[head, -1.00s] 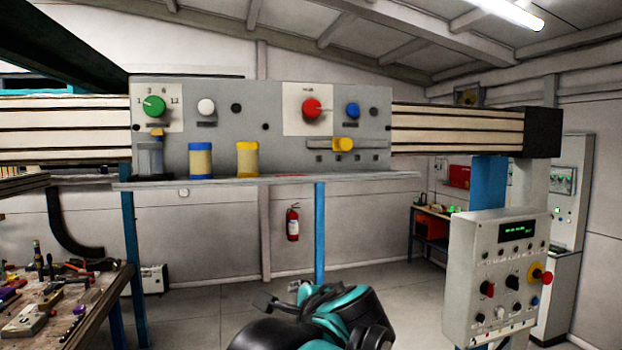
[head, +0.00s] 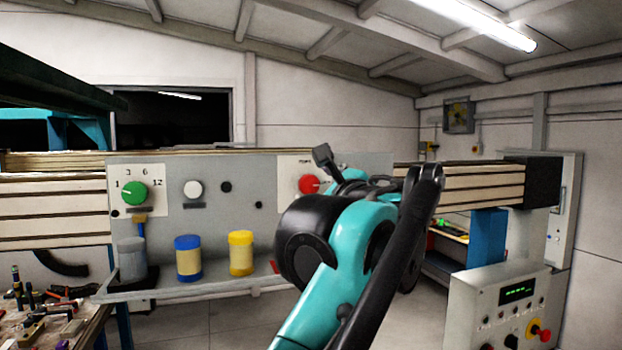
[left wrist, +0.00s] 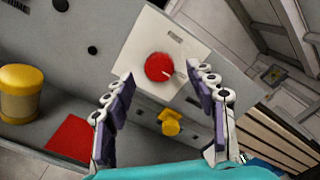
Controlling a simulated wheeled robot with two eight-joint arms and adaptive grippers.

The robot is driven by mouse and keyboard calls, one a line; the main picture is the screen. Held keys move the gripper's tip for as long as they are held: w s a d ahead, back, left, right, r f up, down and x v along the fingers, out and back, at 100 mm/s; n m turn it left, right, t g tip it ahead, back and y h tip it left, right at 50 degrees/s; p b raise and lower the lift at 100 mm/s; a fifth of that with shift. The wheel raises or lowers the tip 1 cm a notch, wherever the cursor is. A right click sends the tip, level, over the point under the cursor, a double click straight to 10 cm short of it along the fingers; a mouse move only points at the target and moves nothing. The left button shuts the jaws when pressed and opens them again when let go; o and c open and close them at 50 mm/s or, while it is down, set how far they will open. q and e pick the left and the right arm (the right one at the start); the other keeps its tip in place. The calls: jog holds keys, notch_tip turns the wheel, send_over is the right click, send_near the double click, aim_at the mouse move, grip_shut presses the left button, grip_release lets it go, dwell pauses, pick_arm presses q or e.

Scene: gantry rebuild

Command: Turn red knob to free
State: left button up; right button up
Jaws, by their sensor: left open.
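The red knob (head: 309,184) sits on a white plate on the grey panel (head: 245,172), partly hidden behind my left arm in the head view. In the left wrist view the red knob (left wrist: 159,68) shows whole, with a pale pointer line towards the right. My left gripper (left wrist: 162,90) is open, its two fingers apart on either side below the knob, with nothing between the pads. I cannot tell whether a finger touches the knob; it looks clear. The plate's print is too small to read. My right gripper is not in view.
A green knob (head: 133,193), a white knob (head: 193,189) and capped cylinders, one with a yellow cap (head: 241,240), are at the left. A red patch (left wrist: 72,138) lies on the shelf. A control box (head: 497,305) stands at the right.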

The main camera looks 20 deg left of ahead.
aim_at(310, 185)
pick_arm(q)
jog(key=x, duration=0.3)
jog(key=f+x, duration=0.1)
jog(key=x, duration=0.1)
jog(key=shift+w+a, duration=0.1)
jog(key=shift+w, duration=0.3)
jog(key=shift+s+d+r, duration=0.25)
jog(key=shift+s, duration=0.25)
jog(key=shift+s+d+r, duration=0.1)
jog(key=shift+s+d, duration=0.05)
jog(key=shift+s, duration=0.1)
jog(key=shift+c, duration=0.9)
jog(key=c, duration=1)
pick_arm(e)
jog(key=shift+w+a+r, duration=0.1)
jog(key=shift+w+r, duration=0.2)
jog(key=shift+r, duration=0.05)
